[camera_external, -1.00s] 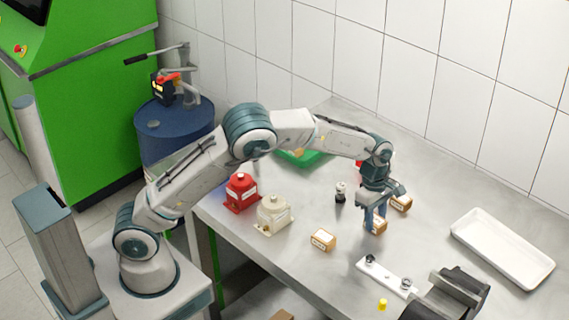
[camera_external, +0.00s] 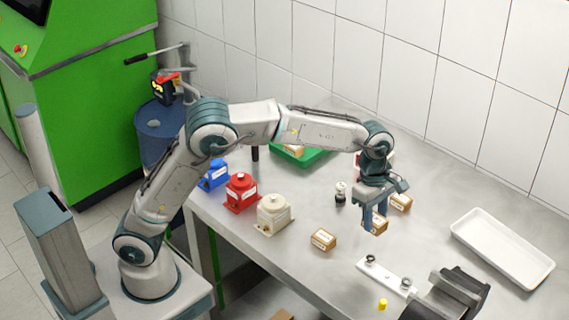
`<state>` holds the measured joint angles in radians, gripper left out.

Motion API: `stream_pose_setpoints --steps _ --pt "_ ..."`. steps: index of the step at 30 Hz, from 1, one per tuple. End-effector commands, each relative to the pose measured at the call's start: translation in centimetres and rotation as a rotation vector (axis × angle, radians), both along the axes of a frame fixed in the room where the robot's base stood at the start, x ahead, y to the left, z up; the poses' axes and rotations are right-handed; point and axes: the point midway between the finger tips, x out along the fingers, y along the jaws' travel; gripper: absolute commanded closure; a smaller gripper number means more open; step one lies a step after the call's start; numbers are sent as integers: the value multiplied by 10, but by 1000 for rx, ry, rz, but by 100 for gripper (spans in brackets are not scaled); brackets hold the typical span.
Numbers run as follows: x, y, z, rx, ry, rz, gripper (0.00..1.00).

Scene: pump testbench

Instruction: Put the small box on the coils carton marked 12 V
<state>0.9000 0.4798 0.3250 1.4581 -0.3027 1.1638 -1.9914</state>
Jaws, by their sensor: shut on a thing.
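My gripper (camera_external: 375,217) points down over the right-middle of the steel bench. It is shut on a small brown box with a pale label (camera_external: 377,228), partly hidden by the fingers. I cannot tell whether this box touches the bench. Another brown labelled carton (camera_external: 400,202) is just behind and right of my gripper. A third brown labelled carton (camera_external: 323,239) stands on the bench to the left and front. The print is too small to read, so I cannot tell which carton is marked 12 V.
A green tray (camera_external: 318,158) with a box in it lies at the back. Blue (camera_external: 213,174), red (camera_external: 241,192) and cream (camera_external: 274,214) pump-like units stand on the left. A white tray (camera_external: 502,248) is at right. A white plate with fittings (camera_external: 386,278) and dark machinery (camera_external: 447,297) are in front.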

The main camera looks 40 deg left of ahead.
Motion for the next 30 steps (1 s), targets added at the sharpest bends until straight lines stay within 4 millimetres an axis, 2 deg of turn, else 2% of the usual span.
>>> stream_pose_setpoints --steps 5,8,11,14,18,21,25,30 --pt "-8 -5 6 1 0 2 87" --pt "0 -1 11 2 0 33 87" --pt "22 11 21 3 -2 119 87" --pt "56 32 34 6 -2 255 87" --pt "107 71 52 6 -3 474 87" --pt "137 99 62 6 -1 616 87" --pt "165 130 71 2 -1 758 87" --pt "183 153 74 2 1 854 87"
